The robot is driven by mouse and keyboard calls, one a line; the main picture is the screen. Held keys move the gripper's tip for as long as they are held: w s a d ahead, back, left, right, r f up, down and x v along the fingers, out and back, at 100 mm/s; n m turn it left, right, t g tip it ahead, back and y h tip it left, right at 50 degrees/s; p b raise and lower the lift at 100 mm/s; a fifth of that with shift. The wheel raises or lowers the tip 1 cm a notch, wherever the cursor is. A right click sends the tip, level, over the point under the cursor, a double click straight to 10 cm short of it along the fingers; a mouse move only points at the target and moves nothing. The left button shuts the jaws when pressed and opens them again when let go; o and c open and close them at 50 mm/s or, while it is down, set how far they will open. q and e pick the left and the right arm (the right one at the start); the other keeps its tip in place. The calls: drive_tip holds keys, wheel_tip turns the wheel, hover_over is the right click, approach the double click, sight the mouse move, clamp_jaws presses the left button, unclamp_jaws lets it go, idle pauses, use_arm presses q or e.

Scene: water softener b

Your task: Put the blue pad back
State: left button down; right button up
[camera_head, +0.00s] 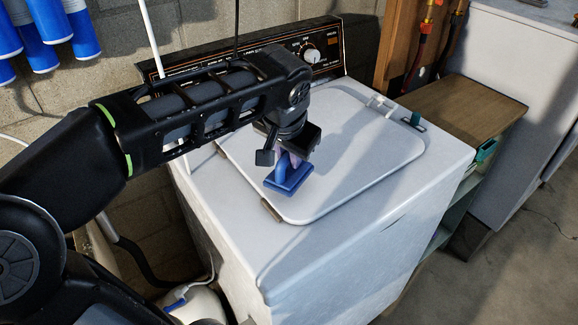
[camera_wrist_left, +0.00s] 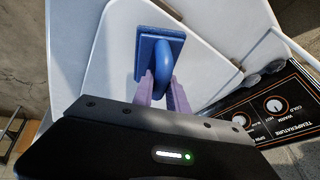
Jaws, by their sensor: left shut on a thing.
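The blue pad (camera_head: 288,178) is a flat rectangular block with a rounded blue handle. It is at the left part of the washer's white lid in the head view, and I cannot tell whether it touches the lid. My left gripper (camera_head: 290,158) comes down from above and is shut on the pad's handle. In the left wrist view the pad (camera_wrist_left: 152,58) shows ahead of the purple fingertips of my left gripper (camera_wrist_left: 164,88), which hold the handle from both sides. My right gripper is not in view.
The white washer (camera_head: 340,262) has a closed lid (camera_head: 375,150) and a black control panel (camera_head: 320,55) behind it. A wooden-topped shelf (camera_head: 465,105) stands at the right. Blue cylinders (camera_head: 50,20) hang on the wall at the upper left. The right part of the lid is clear.

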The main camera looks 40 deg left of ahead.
sight(289, 170)
use_arm(q)
wheel_tip(289, 170, down, 3)
drive_tip(key=shift+f, duration=0.15)
drive_tip(key=c, duration=1.3)
unclamp_jaws()
drive_tip(key=v, duration=1.2)
